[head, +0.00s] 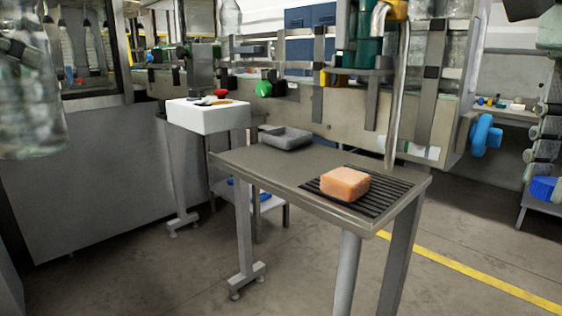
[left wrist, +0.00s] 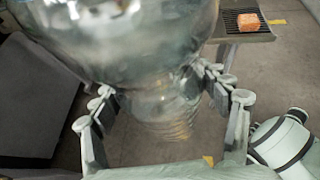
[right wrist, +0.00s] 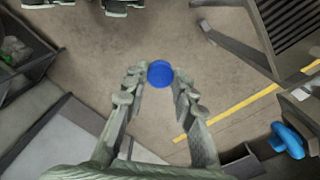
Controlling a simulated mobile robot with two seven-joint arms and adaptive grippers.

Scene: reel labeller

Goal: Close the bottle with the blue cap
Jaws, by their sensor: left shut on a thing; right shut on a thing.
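A clear bottle (head: 30,110) hangs at the left edge of the head view. My left gripper (head: 18,50) is shut on it near the neck, and the bottle is off any surface. In the left wrist view the bottle's clear body (left wrist: 130,40) fills the top, and its threaded neck (left wrist: 170,120) lies between the fingers, with no cap visible on it. My right gripper (head: 543,150) is at the right edge of the head view. It is shut on the blue cap (head: 543,188), which also shows between its fingertips in the right wrist view (right wrist: 160,74).
A grey table (head: 245,158) stands ahead with an orange block (head: 345,184) on a black grille and a grey tray (head: 285,138). Behind it is a machine with a white box (head: 208,118). Open floor lies in front.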

